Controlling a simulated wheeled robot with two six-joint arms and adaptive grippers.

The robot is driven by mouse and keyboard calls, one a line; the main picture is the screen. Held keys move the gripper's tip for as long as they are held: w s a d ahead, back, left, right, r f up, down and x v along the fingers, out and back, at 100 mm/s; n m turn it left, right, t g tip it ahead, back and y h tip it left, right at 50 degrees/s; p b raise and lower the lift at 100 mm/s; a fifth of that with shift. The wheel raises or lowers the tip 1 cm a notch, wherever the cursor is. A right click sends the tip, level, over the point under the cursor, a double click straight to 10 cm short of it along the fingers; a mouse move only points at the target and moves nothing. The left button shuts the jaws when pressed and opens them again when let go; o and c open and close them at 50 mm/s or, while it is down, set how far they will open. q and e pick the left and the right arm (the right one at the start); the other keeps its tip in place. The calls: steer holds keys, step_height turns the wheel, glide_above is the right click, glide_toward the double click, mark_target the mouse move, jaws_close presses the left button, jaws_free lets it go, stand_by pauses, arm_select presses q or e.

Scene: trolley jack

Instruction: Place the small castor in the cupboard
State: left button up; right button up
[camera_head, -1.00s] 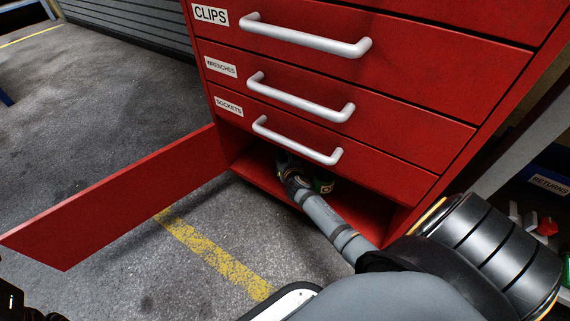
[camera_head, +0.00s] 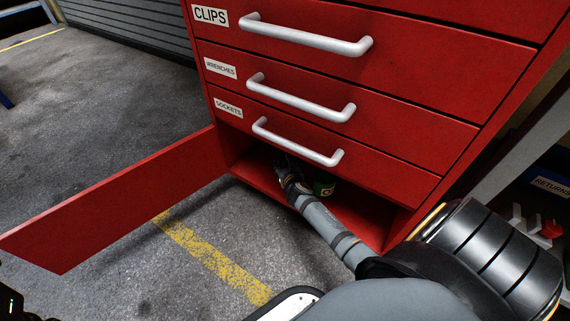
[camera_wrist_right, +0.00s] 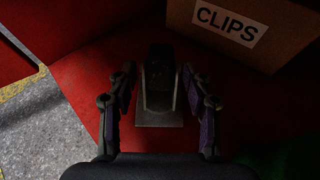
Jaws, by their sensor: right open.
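The small castor (camera_wrist_right: 160,82), dark with a grey plate, rests on the red floor of the cupboard in the right wrist view. My right gripper (camera_wrist_right: 158,74) is open, with one finger on each side of the castor and dark gaps between. In the head view the right gripper (camera_head: 284,168) reaches into the open bottom compartment of the red cupboard (camera_head: 262,182), under the sockets drawer; its fingers are mostly in shadow. The castor cannot be made out there.
A box labelled CLIPS (camera_wrist_right: 235,32) stands close beyond the castor to the right. A green can (camera_head: 324,187) stands right of my wrist inside the cupboard. The red door (camera_head: 120,205) is swung open to the left. Drawer handles (camera_head: 298,142) overhang above.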

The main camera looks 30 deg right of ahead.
steer(key=p+v, duration=0.5)
steer(key=v, duration=0.6)
steer(key=shift+s+a+r, duration=0.15)
steer(key=shift+s, duration=0.15)
